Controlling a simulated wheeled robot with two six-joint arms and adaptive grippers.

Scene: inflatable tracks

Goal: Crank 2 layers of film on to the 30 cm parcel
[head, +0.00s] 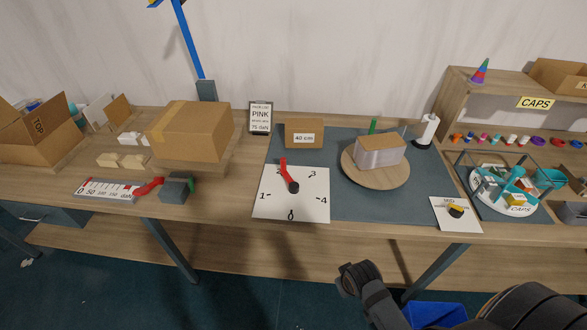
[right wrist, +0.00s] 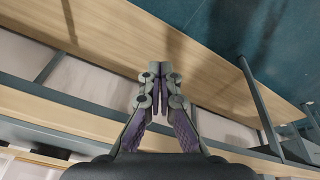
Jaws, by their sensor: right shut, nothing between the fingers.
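A brown-topped parcel (head: 380,149) sits on a round wooden turntable (head: 375,175); its sides look pale grey, as if film covers them. I cannot read a size on it. A white dial board (head: 291,205) lies left of it with numbers around a dark hub. A red crank (head: 287,173) points from the hub toward the back, slightly left, over where the 2 would be. A white film roll (head: 428,130) stands upright right of the turntable. My right gripper (right wrist: 157,72) is shut and empty, below the bench front, away from the crank. My left gripper is not in view.
A box marked 40 cm (head: 303,133) stands behind the dial. A large carton (head: 192,130) and a scale (head: 108,190) are left. A white card with a black knob (head: 456,212) lies front right. A caps tray (head: 503,192) is far right.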

